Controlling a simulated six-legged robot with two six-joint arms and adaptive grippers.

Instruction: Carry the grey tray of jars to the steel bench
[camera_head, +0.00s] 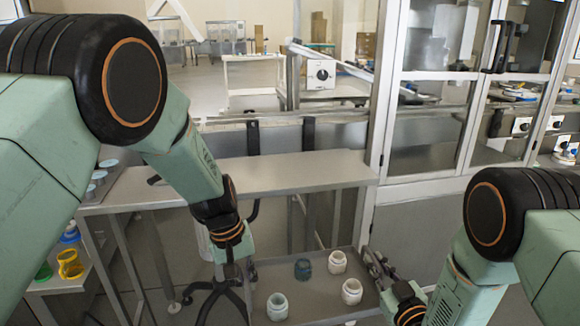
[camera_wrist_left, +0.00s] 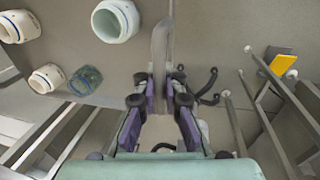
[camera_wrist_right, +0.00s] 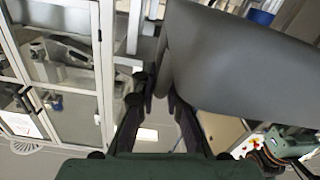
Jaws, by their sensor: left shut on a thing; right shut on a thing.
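The grey tray (camera_head: 318,295) is low in the middle of the head view, in front of the steel bench (camera_head: 270,176). Three pale jars (camera_head: 337,262) and one dark teal glass jar (camera_head: 303,269) stand upright in it. My left gripper (camera_head: 244,272) is shut on the tray's left edge; the left wrist view shows the rim between its fingers (camera_wrist_left: 161,80). My right gripper (camera_head: 374,262) is shut on the right edge; the right wrist view shows the tray's grey side (camera_wrist_right: 245,70) between its fingers (camera_wrist_right: 163,92). Jars (camera_wrist_left: 116,20) also show in the left wrist view.
The bench top is bare apart from a small dark item at its left end. Glass-doored cabinets (camera_head: 430,120) stand at the right. Yellow (camera_head: 70,264) and green cups stand on a low shelf at left. A black stool base (camera_head: 215,295) is left of the tray.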

